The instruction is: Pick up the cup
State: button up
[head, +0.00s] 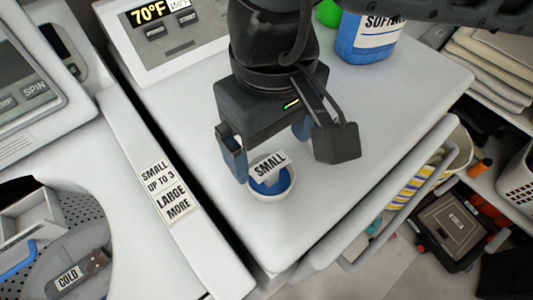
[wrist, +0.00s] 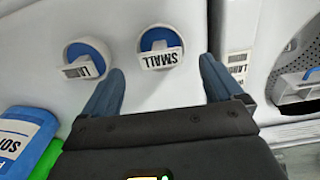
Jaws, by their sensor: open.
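A small white cup with a blue inside and a "SMALL" label (head: 270,187) stands on the white machine top. It also shows in the wrist view (wrist: 162,46). A second white and blue cup, its label partly readable as "LARGE" (wrist: 85,60), stands to its left in the wrist view; it is hidden in the head view. My gripper (head: 270,160) is open and empty, pointing down over the small cup. In the wrist view the small cup lies just beyond and between my two blue-grey fingertips (wrist: 161,66). I see no contact between fingers and cup.
A blue softener bottle (head: 366,38) and a green object (head: 328,12) stand at the back of the top. A panel reading 70°F (head: 165,25) is behind. A gap separates this top from the washer labelled "SMALL UP TO 3" (head: 160,185). The top's right side is clear.

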aim_at(270, 164)
jog(key=shift+w+f+p, duration=0.1)
jog(key=shift+f+p, duration=0.95)
jog(key=shift+f, duration=2.1)
jog(key=shift+c, duration=0.2)
jog(key=c, duration=0.8)
jog(key=shift+r, duration=0.1)
